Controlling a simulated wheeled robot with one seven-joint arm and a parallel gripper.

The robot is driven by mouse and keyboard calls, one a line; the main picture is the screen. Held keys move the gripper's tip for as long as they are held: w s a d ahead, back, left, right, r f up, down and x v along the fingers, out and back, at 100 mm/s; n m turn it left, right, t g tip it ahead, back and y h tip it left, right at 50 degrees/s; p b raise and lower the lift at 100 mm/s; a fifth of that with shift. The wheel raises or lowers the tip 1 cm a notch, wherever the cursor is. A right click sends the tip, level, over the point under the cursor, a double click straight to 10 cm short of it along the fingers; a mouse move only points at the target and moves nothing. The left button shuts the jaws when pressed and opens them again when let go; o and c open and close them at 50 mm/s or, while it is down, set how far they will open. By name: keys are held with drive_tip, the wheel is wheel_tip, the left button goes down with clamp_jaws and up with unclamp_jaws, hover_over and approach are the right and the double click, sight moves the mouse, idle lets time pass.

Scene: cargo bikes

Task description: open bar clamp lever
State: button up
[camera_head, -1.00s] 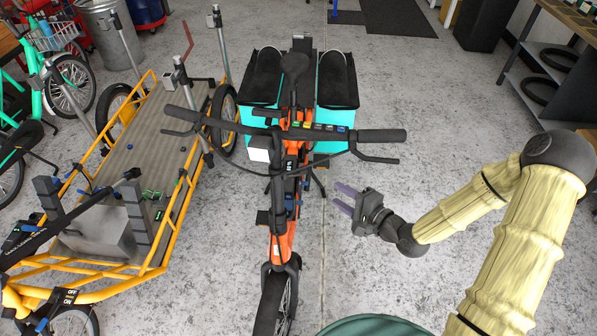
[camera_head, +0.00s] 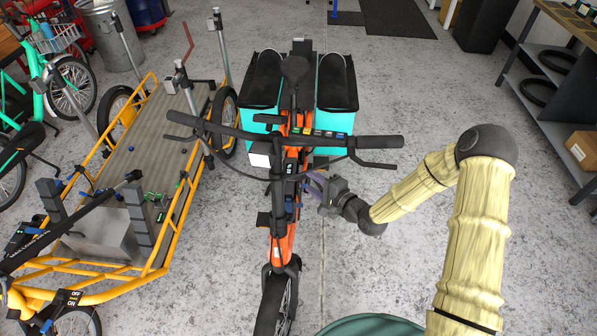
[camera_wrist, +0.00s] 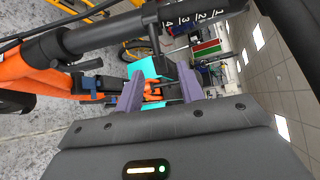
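My gripper (camera_head: 314,187) is just right of the orange bike's front column, below the right handlebar grip. In the wrist view its two purple fingers (camera_wrist: 160,92) are apart, with nothing held between them. A black tube with white numbers (camera_wrist: 180,18) crosses the top of that view. A blue lever-like part (camera_wrist: 90,84) sits on the orange frame at the left, apart from the fingers; blue parts on the column (camera_head: 291,206) also show in the head view. I cannot tell which piece is the bar clamp lever.
The orange bike (camera_head: 282,245) has black handlebars (camera_head: 375,142) above my gripper and teal bags (camera_head: 337,90) behind. A yellow cargo bike (camera_head: 160,262) stands at left. A shelf (camera_head: 540,85) is at right.

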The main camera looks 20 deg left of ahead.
sight(304, 177)
drive_tip(key=p+x, duration=0.1)
drive_tip(key=x, duration=0.6)
drive_tip(key=shift+d, duration=0.1)
clamp_jaws()
